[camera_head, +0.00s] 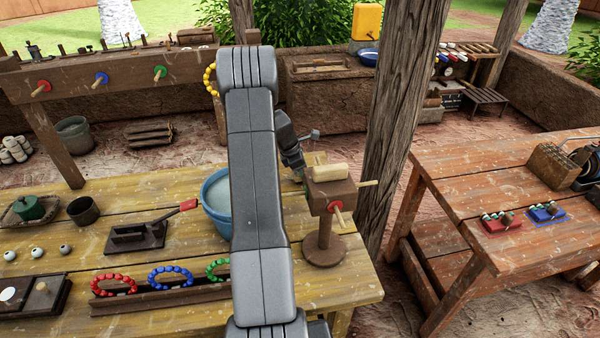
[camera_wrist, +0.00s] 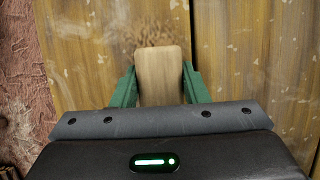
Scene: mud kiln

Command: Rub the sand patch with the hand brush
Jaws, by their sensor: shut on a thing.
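In the wrist view my gripper (camera_wrist: 159,70) has its two green fingers on either side of the hand brush (camera_wrist: 160,82), shut on it. The brush shows as a plain pale wooden back with rounded corners; its bristles are hidden underneath. The sand patch (camera_wrist: 147,28) is a speckled brownish area on the yellow planks, just beyond the brush's far end. The brush seems to be over or at the patch's near edge; I cannot tell whether it touches.
On the yellow table (camera_head: 170,190), a blue bucket (camera_head: 215,205) of water stands beside my arm at left, and a wooden stand (camera_head: 325,245) with pegs at right. Bead rings (camera_head: 170,277) lie in front. A thick post (camera_head: 400,100) rises behind the stand.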

